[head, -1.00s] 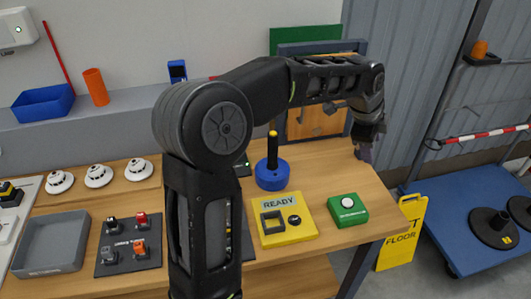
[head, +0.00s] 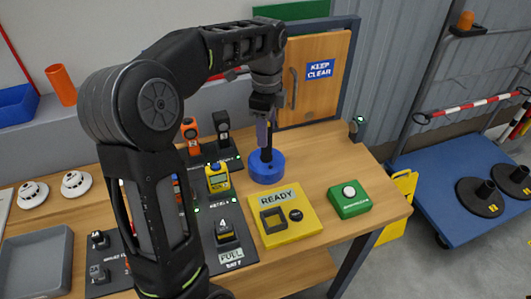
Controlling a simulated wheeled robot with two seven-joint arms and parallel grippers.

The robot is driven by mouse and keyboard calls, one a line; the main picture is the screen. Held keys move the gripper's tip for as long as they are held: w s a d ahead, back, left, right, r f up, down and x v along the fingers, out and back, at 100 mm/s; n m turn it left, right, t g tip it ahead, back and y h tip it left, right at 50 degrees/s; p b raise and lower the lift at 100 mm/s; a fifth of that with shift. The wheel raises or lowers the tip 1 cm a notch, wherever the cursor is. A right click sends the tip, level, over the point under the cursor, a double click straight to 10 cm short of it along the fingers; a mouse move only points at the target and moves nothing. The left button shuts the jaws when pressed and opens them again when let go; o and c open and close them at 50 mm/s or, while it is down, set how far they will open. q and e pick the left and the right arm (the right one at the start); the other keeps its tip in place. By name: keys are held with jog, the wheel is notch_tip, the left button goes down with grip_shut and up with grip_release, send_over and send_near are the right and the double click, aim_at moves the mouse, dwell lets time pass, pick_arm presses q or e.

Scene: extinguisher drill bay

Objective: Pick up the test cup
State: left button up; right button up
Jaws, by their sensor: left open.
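The test cup appears to be the blue round piece (head: 267,168) with an upright black handle, standing on the wooden bench behind the yellow READY box. My left gripper (head: 263,128) points down at the handle from above, with its fingers open. The fingers overlap the upper handle and hide its yellow tip; I cannot tell whether the handle lies between them or behind them. The cup rests on the bench, upright. My right gripper is out of view.
The yellow READY box (head: 286,228) and a green box (head: 349,203) with a white button stand in front. A black pad with yellow and orange devices (head: 218,178) lies left. A grey tray (head: 40,258) is far left. The bench's right edge (head: 400,212) is near a blue trolley (head: 425,165).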

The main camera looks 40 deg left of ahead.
aim_at(266, 150)
pick_arm(q)
jog(key=shift+f, duration=0.4)
jog(key=f+p, duration=0.1)
jog(key=f, duration=0.4)
jog(key=shift+w+f, duration=0.1)
jog(key=shift+w, duration=0.1)
jog(key=shift+c, duration=0.4)
grip_shut()
dwell(0.4)
